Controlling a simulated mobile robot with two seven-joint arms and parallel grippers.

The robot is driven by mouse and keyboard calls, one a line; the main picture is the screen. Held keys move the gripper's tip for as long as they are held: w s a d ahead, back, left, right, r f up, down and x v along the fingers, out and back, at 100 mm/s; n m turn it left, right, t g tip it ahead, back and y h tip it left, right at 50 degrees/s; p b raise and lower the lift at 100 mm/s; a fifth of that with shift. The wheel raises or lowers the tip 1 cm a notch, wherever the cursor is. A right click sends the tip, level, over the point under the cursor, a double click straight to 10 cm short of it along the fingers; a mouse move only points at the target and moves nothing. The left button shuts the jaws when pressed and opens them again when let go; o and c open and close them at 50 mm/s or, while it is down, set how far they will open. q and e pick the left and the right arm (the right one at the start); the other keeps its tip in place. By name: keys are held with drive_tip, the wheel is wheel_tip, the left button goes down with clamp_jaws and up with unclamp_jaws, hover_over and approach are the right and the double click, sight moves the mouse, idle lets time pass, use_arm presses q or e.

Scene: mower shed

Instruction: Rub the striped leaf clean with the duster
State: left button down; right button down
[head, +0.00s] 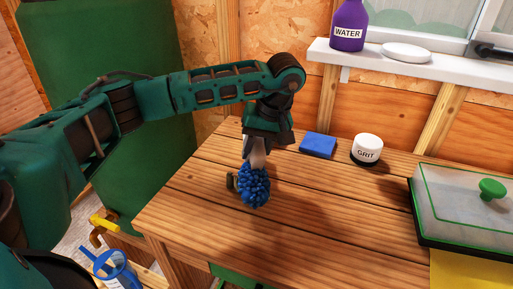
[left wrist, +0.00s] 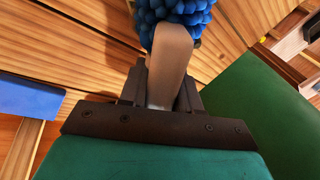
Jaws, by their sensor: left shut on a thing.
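My left gripper (head: 257,156) points down over the wooden table and is shut on the duster (head: 254,187). The duster has a knobbly blue head, which hangs just below the fingers, at or very near the tabletop. In the left wrist view the blue head (left wrist: 172,12) shows at the top, beyond a finger; most of the grip is hidden. A small olive-brown thing (head: 231,182) shows at the left edge of the duster head; I cannot tell what it is. I cannot make out a striped leaf in either view. My right gripper is not in view.
On the wooden table (head: 330,205), a blue block (head: 318,145) and a GRIT jar (head: 367,149) stand at the back. A clear-lidded green-edged box (head: 465,205) and a yellow sheet (head: 470,272) are at right. A shelf (head: 415,68) holds a purple WATER bottle (head: 349,25). The front middle is clear.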

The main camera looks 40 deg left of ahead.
use_arm(q)
drive_tip(key=shift+a+f+b, duration=0.2)
drive_tip(key=shift+f+b, duration=0.2)
drive_tip(key=shift+f, duration=0.25)
drive_tip(key=shift+w, duration=0.1)
drive_tip(key=shift+w+a+b, duration=0.15)
drive_tip(key=shift+w+a, duration=0.05)
drive_tip(key=shift+w, duration=0.7)
drive_tip(key=shift+w+a+b, duration=0.15)
drive_tip(key=shift+w+a, duration=0.05)
drive_tip(key=shift+w, duration=0.7)
drive_tip(key=shift+s+p, duration=0.45)
drive_tip(key=shift+p, duration=0.05)
drive_tip(key=shift+s+d+f+p, duration=0.1)
drive_tip(key=shift+s+d+p, duration=0.15)
drive_tip(key=shift+s, duration=0.55)
drive_tip(key=shift+s+d+f+p, duration=0.1)
drive_tip(key=shift+s+p, duration=0.2)
drive_tip(key=shift+s, duration=0.45)
drive_tip(key=shift+r, duration=0.1)
